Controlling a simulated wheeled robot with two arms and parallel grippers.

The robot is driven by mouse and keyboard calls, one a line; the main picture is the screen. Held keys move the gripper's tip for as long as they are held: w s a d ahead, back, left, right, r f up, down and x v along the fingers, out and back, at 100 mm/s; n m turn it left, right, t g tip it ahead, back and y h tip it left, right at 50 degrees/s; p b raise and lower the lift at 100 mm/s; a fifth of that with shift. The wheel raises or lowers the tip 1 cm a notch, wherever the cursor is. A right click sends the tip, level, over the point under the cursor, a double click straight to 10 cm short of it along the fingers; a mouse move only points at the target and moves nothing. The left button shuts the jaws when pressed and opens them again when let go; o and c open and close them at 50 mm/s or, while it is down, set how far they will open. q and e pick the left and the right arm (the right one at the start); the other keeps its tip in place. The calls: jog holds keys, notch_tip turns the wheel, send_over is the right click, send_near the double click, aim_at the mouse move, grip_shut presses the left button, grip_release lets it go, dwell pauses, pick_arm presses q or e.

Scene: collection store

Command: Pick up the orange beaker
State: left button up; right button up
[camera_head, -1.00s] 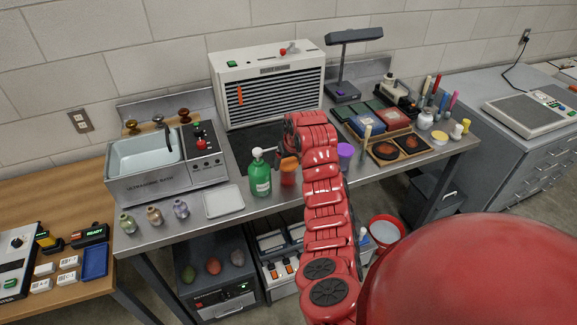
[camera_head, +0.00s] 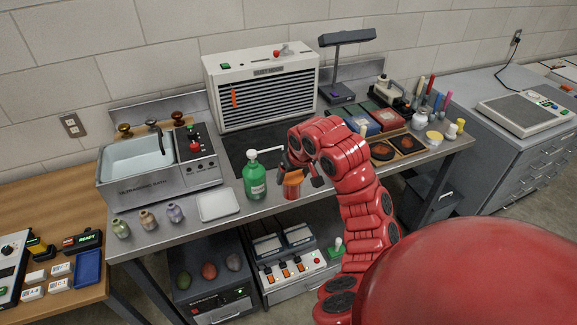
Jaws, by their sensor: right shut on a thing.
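The orange beaker (camera_head: 292,188) is a small orange-red cup near the front edge of the steel bench, just right of a green pump bottle. My right gripper (camera_head: 292,172) is at the beaker's top, shut on it, with the red arm reaching in from the lower right. Part of the beaker's rim is hidden by the gripper. I cannot tell if the beaker's base touches the bench. My left gripper is not in view.
The green pump bottle (camera_head: 254,176) stands close to the beaker's left, its spout towards my gripper. A white tray (camera_head: 218,205) lies further left, by several small jars. Behind stand a vented white unit (camera_head: 262,88) and a desk lamp (camera_head: 345,62). An ultrasonic bath (camera_head: 160,170) is at left.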

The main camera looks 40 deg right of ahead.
aim_at(300, 191)
jog(key=shift+s+a+r, duration=0.1)
jog(key=shift+s+a, duration=0.3)
jog(key=shift+s, duration=0.65)
jog(key=shift+s+a+r, duration=0.1)
jog(key=shift+s+a, duration=0.25)
jog(key=shift+s, duration=0.65)
jog(key=shift+s+a+r, duration=0.1)
jog(key=shift+s+a, duration=0.3)
jog(key=shift+s, duration=0.65)
